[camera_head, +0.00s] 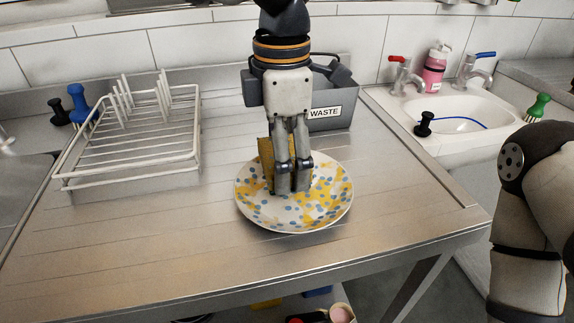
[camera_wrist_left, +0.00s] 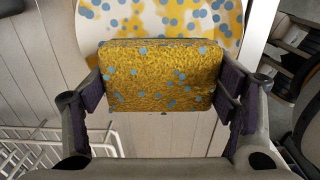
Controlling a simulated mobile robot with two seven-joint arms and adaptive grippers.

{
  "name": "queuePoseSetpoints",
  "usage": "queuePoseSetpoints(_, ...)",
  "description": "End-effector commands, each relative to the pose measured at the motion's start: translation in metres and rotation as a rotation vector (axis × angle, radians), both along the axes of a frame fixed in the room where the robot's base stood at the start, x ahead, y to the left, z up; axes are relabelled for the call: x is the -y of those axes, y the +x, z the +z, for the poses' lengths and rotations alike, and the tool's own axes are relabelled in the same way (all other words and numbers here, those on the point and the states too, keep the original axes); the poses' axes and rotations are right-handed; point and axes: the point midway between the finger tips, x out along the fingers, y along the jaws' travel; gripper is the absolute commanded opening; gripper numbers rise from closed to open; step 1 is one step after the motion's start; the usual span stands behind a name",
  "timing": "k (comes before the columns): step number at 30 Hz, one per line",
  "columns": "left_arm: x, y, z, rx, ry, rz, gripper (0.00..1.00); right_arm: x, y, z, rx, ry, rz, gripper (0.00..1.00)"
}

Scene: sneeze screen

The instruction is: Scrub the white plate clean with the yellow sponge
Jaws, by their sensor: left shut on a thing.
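The white plate (camera_head: 318,212) lies on the metal counter, covered with yellow smears and blue dots. My left gripper (camera_head: 291,188) points down over the plate and is shut on the yellow sponge (camera_head: 265,160), which is partly hidden behind the fingers. In the left wrist view, the sponge (camera_wrist_left: 160,75) sits between both fingers, with blue dots on its face, and the plate (camera_wrist_left: 170,18) is beyond it. I cannot tell whether the sponge touches the plate. My right gripper is out of view.
A white dish rack (camera_head: 135,140) stands at the left, with blue and black brushes (camera_head: 78,103) behind it. A grey waste bin (camera_head: 335,108) stands behind the plate. A sink (camera_head: 460,115) with taps, a pink soap bottle (camera_head: 434,70) and a green brush (camera_head: 539,105) is at the right.

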Motion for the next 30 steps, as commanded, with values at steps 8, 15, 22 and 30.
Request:
queuePoseSetpoints(8, -0.007, -0.004, 0.026, 0.002, 0.000, 0.005, 0.48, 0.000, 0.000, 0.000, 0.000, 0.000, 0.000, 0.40)
queuePoseSetpoints(15, -0.010, -0.007, 0.037, 0.001, 0.000, 0.007, 0.48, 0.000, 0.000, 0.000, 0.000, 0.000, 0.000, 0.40)
queuePoseSetpoints(22, -0.010, -0.007, 0.037, 0.001, 0.000, 0.007, 0.48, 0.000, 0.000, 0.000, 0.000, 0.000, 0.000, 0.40)
queuePoseSetpoints(30, -0.010, -0.007, 0.037, 0.001, -0.001, 0.002, 0.48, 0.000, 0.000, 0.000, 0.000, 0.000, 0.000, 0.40)
